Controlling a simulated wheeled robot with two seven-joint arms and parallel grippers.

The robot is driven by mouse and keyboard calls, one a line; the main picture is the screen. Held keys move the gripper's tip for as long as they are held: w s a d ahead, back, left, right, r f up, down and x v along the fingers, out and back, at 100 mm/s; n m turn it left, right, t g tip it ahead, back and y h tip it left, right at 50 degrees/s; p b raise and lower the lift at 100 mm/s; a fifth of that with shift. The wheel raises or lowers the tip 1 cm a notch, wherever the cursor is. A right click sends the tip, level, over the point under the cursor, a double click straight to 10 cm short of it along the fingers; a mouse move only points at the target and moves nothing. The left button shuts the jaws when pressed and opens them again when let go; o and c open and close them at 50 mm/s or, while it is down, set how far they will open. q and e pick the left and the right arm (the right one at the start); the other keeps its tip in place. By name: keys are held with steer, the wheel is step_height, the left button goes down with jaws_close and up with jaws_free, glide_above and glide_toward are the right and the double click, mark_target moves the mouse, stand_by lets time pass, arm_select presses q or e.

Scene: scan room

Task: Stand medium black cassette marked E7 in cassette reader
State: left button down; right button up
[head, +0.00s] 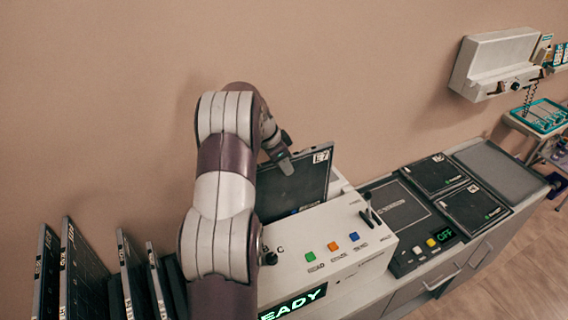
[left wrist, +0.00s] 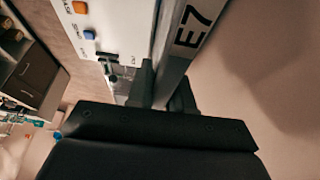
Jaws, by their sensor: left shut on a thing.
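The black cassette marked E7 (head: 303,186) stands upright at the back of the white cassette reader (head: 335,222). Its E7 label is at its upper right corner. My left gripper (head: 285,160) is shut on the cassette's upper edge. In the left wrist view the cassette (left wrist: 184,40) runs away from between the fingers (left wrist: 168,98), with the E7 label on its side. The reader (left wrist: 115,25) lies beyond it. The cassette's lower edge is hidden behind the reader's front housing, so I cannot tell how deep it sits. My right gripper is not in view.
Several cassettes (head: 85,270) stand in a row at the lower left. Right of the reader, a dark panel (head: 400,214) and two flat black cassettes (head: 473,207) lie on the counter. A white wall unit (head: 494,62) hangs at the upper right.

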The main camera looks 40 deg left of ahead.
mark_target(284, 182)
arm_select(q)
steer(key=shift+f+b, duration=3.05)
steer(key=shift+f, duration=0.25)
steer(key=c, duration=1)
jaws_free()
steer(key=shift+o, duration=0.3)
steer(key=shift+s+f, duration=0.1)
steer(key=b+v, duration=0.1)
steer(key=v, duration=0.5)
steer(key=p+v, duration=0.5)
steer(key=v, duration=0.1)
steer(key=shift+r, duration=0.25)
steer(key=shift+s+a+r, duration=0.1)
steer(key=shift+s+r, duration=0.1)
steer(key=shift+f, duration=0.1)
